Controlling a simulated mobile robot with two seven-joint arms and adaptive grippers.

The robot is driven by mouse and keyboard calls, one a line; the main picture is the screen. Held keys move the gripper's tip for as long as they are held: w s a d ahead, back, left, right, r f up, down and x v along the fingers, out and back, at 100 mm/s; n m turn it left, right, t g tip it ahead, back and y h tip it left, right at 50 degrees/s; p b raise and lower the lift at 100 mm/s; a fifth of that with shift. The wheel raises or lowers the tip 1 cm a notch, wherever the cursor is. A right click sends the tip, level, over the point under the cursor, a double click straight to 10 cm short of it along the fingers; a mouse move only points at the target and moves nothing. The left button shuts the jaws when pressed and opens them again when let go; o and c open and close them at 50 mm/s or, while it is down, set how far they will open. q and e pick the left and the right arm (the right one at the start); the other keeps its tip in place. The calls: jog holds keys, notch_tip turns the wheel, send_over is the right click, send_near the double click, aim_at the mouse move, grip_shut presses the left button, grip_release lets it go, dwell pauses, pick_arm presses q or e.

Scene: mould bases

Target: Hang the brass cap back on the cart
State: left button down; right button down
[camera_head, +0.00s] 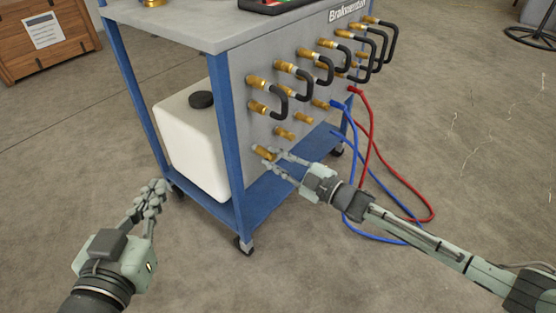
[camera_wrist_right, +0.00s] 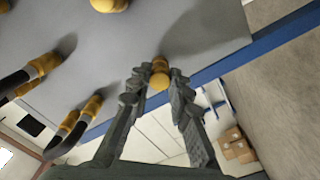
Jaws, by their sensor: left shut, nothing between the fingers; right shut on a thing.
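The cart (camera_head: 234,140) has a grey side panel with rows of brass fittings. The brass cap (camera_head: 264,153) is at the panel's lower left corner, between the fingers of my right gripper (camera_head: 276,165). In the right wrist view the brass cap (camera_wrist_right: 159,76) shows between the two fingertips (camera_wrist_right: 160,84), close against the grey panel. I cannot tell whether it touches the panel or sits on a peg. My left gripper (camera_head: 152,194) is shut and empty, over the floor left of the cart.
Brass fittings with black hose loops (camera_head: 284,92) stick out above the cap. Bare brass fittings (camera_head: 283,132) are close above it. Red (camera_head: 366,130) and blue hoses (camera_head: 350,222) hang to the right, near my right arm. A white tank (camera_head: 190,140) stands on the lower shelf.

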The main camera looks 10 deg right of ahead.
jog(key=shift+w+a, duration=0.3)
jog(key=shift+w, duration=0.1)
dwell(0.5)
jog(key=c, duration=0.9)
grip_release()
jog(key=shift+s+d, duration=0.35)
jog(key=shift+s, duration=0.1)
jog(key=p+v, duration=0.2)
jog(key=v, duration=0.3)
jog(key=shift+s+d+p, duration=0.25)
jog(key=shift+s+p, duration=0.05)
jog(key=shift+p, duration=0.05)
